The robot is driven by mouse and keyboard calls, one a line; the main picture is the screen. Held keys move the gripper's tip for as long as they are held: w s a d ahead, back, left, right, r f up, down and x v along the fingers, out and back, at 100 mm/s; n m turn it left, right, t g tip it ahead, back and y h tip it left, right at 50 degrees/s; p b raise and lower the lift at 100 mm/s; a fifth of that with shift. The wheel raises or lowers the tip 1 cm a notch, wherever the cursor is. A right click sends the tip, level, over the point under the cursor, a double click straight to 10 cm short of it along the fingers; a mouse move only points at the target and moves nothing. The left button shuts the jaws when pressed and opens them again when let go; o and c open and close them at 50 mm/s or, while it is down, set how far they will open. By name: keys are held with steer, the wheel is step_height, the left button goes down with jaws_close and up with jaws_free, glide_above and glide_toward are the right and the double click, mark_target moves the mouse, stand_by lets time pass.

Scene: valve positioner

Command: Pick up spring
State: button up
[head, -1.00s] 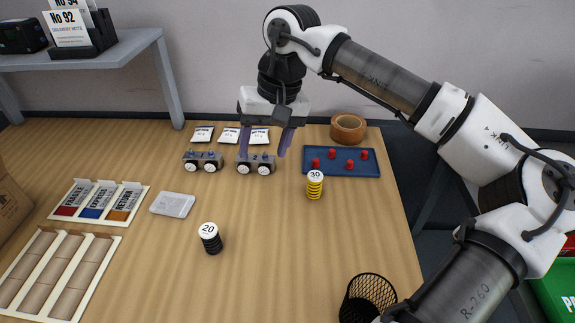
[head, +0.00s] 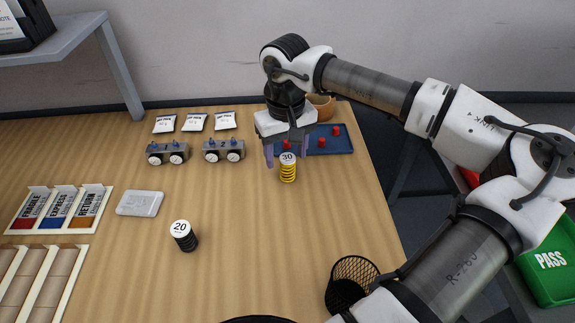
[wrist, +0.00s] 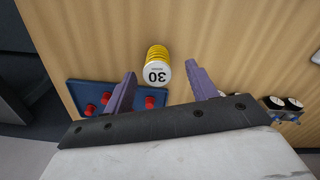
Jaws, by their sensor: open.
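A yellow spring (head: 288,172) with a white top marked 30 stands upright on the table. A black spring (head: 184,238) with a white top marked 20 stands nearer the front left. My gripper (head: 287,158) is open and empty, pointing down just behind the yellow spring. In the wrist view the yellow spring (wrist: 157,64) shows ahead of and between the two purple fingers (wrist: 160,82), apart from both as far as I can tell.
Behind my gripper lies a blue tray (head: 335,148) with red pegs, and a tape roll (head: 322,106) partly hidden. Two grey valve units (head: 224,150) stand to the left. A grey box (head: 140,203) lies front left. A wire basket (head: 350,285) stands front right.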

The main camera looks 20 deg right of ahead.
mark_target(288, 158)
steer(key=shift+d+f+p, duration=0.2)
steer(key=shift+f+p, duration=0.1)
steer(key=shift+f, duration=1.65)
steer(key=c, duration=1.1)
